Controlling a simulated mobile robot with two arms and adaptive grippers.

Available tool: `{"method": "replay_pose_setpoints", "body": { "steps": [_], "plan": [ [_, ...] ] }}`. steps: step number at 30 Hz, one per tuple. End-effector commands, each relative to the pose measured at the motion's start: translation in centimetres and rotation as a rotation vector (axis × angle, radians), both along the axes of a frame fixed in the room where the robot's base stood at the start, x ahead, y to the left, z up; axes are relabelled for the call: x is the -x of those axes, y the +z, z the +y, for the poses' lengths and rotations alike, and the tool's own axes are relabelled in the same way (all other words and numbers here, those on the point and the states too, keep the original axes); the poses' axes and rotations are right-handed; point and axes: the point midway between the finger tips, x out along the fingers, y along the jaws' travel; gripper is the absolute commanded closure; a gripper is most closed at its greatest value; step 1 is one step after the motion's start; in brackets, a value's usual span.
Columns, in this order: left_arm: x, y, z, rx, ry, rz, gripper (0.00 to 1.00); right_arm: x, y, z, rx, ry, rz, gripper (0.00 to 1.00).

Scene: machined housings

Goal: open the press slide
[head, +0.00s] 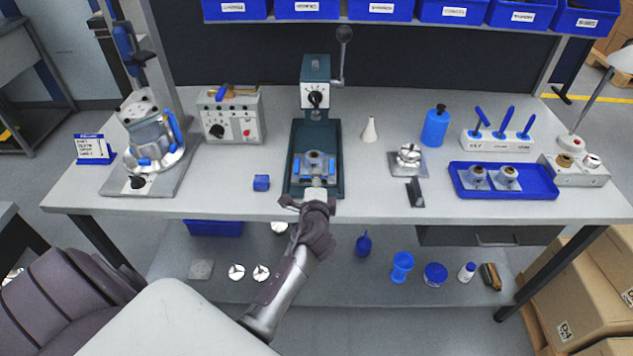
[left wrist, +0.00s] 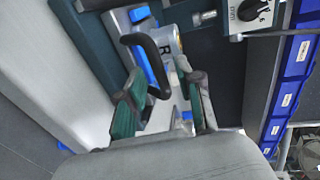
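The dark teal press (head: 316,70) stands at the middle of the bench. Its slide (head: 299,178), a light metal plate with blue parts, sits low in the press bed, carrying a round metal housing (head: 314,158). The slide also shows in the left wrist view (left wrist: 120,22), with a black bow handle (left wrist: 135,40). My left gripper (head: 306,200) is at the front edge of the press. In the left wrist view its fingers (left wrist: 163,102) are apart, with the lower end of the handle between them; contact cannot be told. My right gripper is out of view.
A white cone (head: 369,130), a metal fixture (head: 408,160) and a blue tray (head: 540,191) are to the right. The bench front edge runs under my left arm.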

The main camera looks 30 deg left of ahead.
Motion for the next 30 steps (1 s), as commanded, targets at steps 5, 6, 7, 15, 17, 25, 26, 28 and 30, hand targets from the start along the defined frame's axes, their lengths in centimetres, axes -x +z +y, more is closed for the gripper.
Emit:
{"method": "replay_pose_setpoints", "body": {
  "steps": [5, 6, 7, 15, 17, 25, 26, 28, 30],
  "plan": [
    [0.8, 0.1, -0.5, 0.0, -0.001, 0.0, 0.64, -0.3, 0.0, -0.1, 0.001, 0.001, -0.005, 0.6],
    [1.2, 0.3, -0.8, 0.001, -0.002, -0.001, 0.64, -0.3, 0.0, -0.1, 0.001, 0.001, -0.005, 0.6],
    [1.6, 0.4, -1.1, 0.002, -0.002, -0.001, 0.64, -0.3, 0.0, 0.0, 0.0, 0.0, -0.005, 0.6],
    [6.5, 1.6, -3.9, 0.002, 0.0, 0.0, 0.64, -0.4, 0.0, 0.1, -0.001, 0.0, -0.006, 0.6],
    [7.5, 1.8, -4.6, 0.003, -0.001, 0.001, 0.64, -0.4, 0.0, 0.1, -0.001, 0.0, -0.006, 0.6],
    [10.0, 2.5, -6.1, 0.0, 0.0, 0.0, 0.64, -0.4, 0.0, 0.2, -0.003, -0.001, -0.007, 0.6],
    [10.0, 2.5, -6.1, 0.0, 0.0, 0.0, 0.64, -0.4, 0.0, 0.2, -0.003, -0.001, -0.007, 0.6],
    [10.1, 2.6, -6.2, 0.0, 0.0, 0.0, 0.64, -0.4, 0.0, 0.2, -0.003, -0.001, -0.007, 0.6],
    [10.2, 2.6, -6.2, 0.0, 0.0, 0.0, 0.64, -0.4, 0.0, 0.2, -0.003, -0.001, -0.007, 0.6]
  ]
}}
